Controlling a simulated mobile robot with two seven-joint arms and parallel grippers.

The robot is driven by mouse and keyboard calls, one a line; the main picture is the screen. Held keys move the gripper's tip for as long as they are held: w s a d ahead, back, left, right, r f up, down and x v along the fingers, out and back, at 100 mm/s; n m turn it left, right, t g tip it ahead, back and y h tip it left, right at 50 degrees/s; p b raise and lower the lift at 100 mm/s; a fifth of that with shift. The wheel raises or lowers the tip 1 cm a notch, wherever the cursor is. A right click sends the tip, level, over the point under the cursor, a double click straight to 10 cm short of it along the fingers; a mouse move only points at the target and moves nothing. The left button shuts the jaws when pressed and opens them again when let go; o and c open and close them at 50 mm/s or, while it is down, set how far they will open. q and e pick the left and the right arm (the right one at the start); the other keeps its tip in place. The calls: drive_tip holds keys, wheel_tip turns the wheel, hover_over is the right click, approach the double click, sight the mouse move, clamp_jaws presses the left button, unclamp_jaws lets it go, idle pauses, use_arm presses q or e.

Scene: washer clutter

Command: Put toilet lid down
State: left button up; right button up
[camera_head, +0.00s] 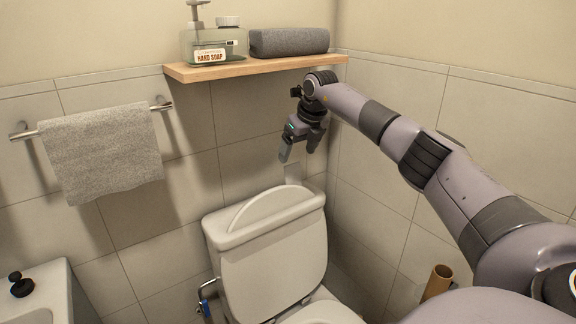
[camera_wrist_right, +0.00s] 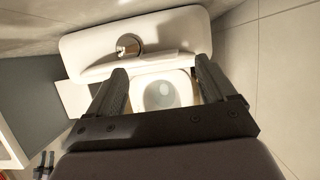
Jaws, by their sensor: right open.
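The white toilet lid (camera_head: 276,264) stands raised against the cistern, above the bowl. In the right wrist view the lid edge (camera_wrist_right: 125,70) runs below the cistern top (camera_wrist_right: 185,35), and the open bowl (camera_wrist_right: 160,92) shows between the fingers. My right gripper (camera_head: 297,150) is open and empty, pointing down above the right part of the cistern. In the wrist view the gripper (camera_wrist_right: 160,80) has its fingers spread over the lid edge and bowl, with no visible hold. My left gripper is not in view.
A wooden shelf (camera_head: 250,67) with a soap bottle and rolled grey towel is close above my right gripper. A grey towel (camera_head: 103,150) hangs at left. A brown tube (camera_head: 437,282) stands right of the toilet, and a sink edge (camera_head: 52,290) is at lower left.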

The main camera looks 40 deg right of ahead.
sight(293, 167)
drive_tip(key=shift+x, duration=3.25)
drive_tip(key=shift+a, duration=0.1)
drive_tip(key=c, duration=1.5)
drive_tip(key=shift+s, duration=0.15)
